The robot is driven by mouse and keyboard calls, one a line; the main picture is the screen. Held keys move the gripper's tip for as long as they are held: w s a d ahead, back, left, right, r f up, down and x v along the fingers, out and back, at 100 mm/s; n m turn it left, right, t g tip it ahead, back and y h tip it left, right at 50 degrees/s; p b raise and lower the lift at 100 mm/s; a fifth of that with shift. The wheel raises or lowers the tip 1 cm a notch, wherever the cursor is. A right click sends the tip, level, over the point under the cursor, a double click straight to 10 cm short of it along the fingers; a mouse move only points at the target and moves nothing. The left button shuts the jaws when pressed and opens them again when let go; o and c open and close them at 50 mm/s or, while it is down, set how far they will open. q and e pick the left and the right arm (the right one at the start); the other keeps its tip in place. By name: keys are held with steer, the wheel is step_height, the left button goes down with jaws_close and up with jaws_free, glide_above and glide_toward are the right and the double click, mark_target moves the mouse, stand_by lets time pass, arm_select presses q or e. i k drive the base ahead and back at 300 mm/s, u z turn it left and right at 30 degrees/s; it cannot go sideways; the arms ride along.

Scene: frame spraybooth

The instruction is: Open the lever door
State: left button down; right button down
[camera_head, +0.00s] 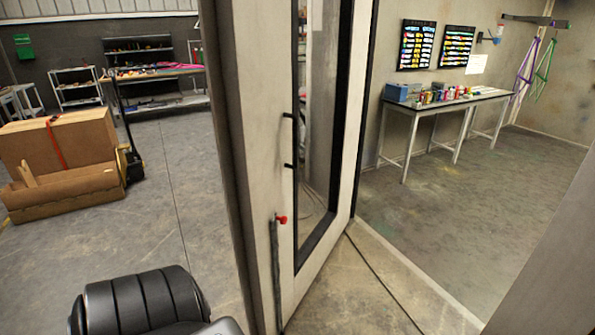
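The door (262,180) is a pale panel with a tall black-framed window (318,130), seen at a steep angle in the middle of the head view. It stands swung open, with a clear gap to its right. A black bar handle (288,140) is on its face, left of the window. Lower down is a red knob (281,219) at the top of a dark upright rod (276,275). A black ribbed part of my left arm shows at the bottom left, apart from the door in the picture. Neither gripper is in view.
Through the opening, a workbench (450,100) with cans stands along the far wall, with clear floor before it. A pale wall edge (545,260) bounds the lower right. At left are a large cardboard box (75,140), a pallet jack (130,160) and shelves (140,50).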

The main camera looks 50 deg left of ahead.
mark_target(250, 47)
steer(key=u, duration=0.05)
steer(key=i, duration=0.75)
steer(key=u, duration=0.95)
steer(key=i, duration=0.5)
steer(key=u, duration=0.45)
